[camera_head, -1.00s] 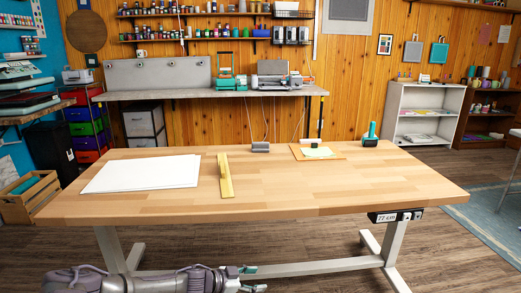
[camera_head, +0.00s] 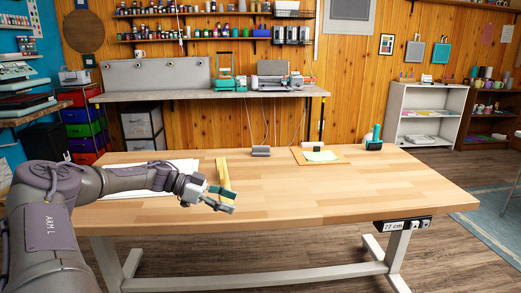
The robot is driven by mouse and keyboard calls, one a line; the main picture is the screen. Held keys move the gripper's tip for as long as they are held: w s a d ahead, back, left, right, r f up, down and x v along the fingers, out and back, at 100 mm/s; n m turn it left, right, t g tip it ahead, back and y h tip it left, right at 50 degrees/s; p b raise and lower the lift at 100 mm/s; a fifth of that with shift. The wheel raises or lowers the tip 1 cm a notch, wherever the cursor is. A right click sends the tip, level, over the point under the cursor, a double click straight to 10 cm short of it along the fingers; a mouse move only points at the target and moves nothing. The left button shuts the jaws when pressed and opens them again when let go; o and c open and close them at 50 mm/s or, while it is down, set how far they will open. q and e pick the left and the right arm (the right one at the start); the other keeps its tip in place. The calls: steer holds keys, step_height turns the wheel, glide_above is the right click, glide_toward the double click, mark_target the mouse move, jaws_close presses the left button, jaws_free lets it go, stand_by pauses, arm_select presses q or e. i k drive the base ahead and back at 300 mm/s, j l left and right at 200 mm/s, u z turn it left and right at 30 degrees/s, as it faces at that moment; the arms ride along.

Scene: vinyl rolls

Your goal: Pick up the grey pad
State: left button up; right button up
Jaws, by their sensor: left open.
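No thing clearly shows as the grey pad. A small grey block (camera_head: 260,151) sits at the table's back edge, with thin cables rising behind it. A small dark piece (camera_head: 318,156) lies on a pale green sheet (camera_head: 325,157) on a brown board; its exact colour is hard to tell. My left gripper (camera_head: 229,201) is open and empty above the table's front left half, in front of the yellow ruler-like strip (camera_head: 222,166). It is well short of the grey block and the board. My right gripper is out of view.
White sheets (camera_head: 120,189) lie on the table's left side, partly hidden by my left arm. A teal-handled tool (camera_head: 375,138) stands at the back right. The wooden tabletop (camera_head: 350,190) is clear at the middle and right.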

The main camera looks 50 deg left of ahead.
mark_target(258, 151)
steer(key=i+j, duration=0.25)
steer(key=j, duration=0.15)
steer(key=i+j, duration=0.2)
steer(key=j, duration=0.25)
steer(key=i+j, duration=0.25)
steer(key=j, duration=0.15)
steer(key=i+j, duration=0.25)
steer(key=j, duration=0.2)
steer(key=i+j, duration=0.2)
steer(key=j, duration=0.2)
